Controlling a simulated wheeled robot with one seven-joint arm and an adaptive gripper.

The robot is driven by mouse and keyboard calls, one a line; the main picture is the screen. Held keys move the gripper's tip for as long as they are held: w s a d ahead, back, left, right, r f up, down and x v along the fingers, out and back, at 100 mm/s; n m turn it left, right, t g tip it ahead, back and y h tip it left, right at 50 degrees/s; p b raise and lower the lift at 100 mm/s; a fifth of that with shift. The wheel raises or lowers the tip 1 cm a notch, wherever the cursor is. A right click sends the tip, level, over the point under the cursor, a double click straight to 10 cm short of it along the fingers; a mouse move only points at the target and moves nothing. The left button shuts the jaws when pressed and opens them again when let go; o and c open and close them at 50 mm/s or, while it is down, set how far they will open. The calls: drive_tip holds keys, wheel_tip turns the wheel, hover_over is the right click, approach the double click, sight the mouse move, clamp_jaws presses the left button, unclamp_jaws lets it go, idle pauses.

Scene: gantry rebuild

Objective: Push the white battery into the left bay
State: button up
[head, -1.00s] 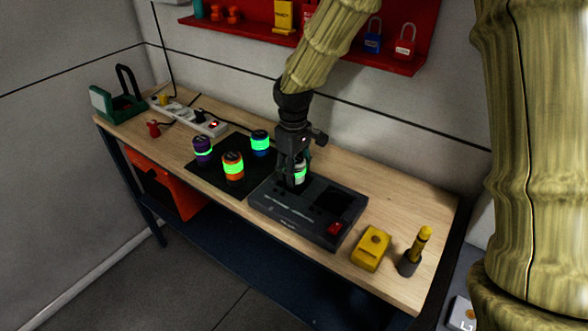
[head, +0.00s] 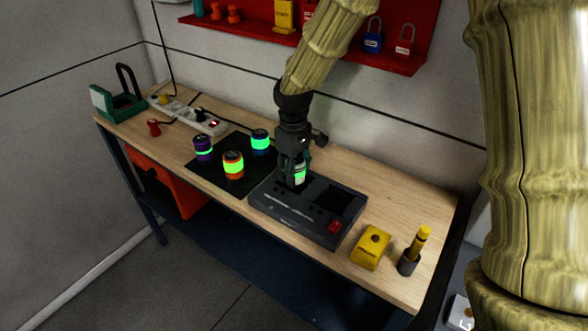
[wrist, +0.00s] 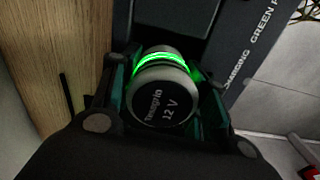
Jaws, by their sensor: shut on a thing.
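The white battery (head: 300,173) has a glowing green band. In the wrist view the battery (wrist: 160,98) shows its dark end cap with pale lettering that includes "12 V". My gripper (head: 296,178) is shut on it, one finger on each side. The battery is upright over the left part of the dark charger (head: 283,218). The fingers hide its lower end, so I cannot tell how deep it sits in the left bay. The right bay (head: 335,197) shows as an empty dark opening.
Purple (head: 203,149), orange (head: 233,165) and blue (head: 260,142) batteries stand on a black mat (head: 233,186) left of the charger. A red switch (head: 335,227) is on the charger's front right. A yellow block (head: 371,248) and a yellow-handled tool (head: 411,252) stand at the right.

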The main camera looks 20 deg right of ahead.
drive_tip(key=shift+f, duration=0.35)
drive_tip(key=o, duration=1)
drive_tip(key=shift+r, duration=0.1)
drive_tip(key=shift+r+p, duration=4.6)
drive_tip(key=shift+r, duration=0.85)
